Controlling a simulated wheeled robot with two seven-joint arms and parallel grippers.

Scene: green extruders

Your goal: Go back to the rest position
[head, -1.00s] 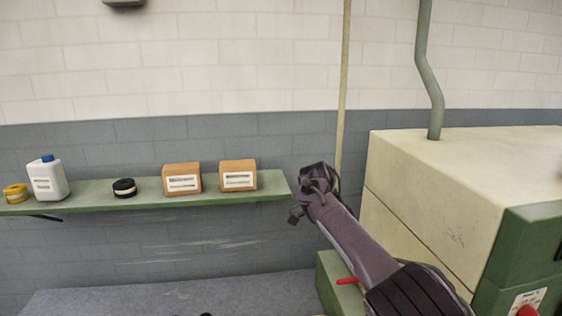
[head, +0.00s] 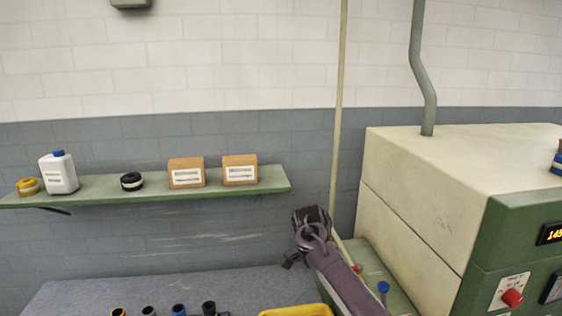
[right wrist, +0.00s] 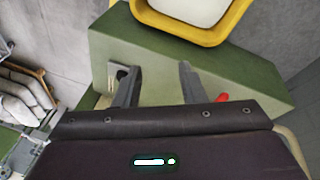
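My right arm reaches in from the lower right of the head view, its purple wrist bent over the area between the bench and the green-and-cream machine. The fingers of my right gripper are hard to make out there. In the right wrist view my right gripper (right wrist: 157,80) has its two fingers apart with nothing between them, over a green machine surface (right wrist: 240,85). My left gripper is not in view.
A yellow-rimmed bin (head: 297,311) stands at the bench's front; its rim also shows in the right wrist view (right wrist: 185,35). Several small rolls line the grey bench (head: 100,290). A green wall shelf (head: 100,187) holds boxes and a bottle. The machine (head: 425,205) stands right.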

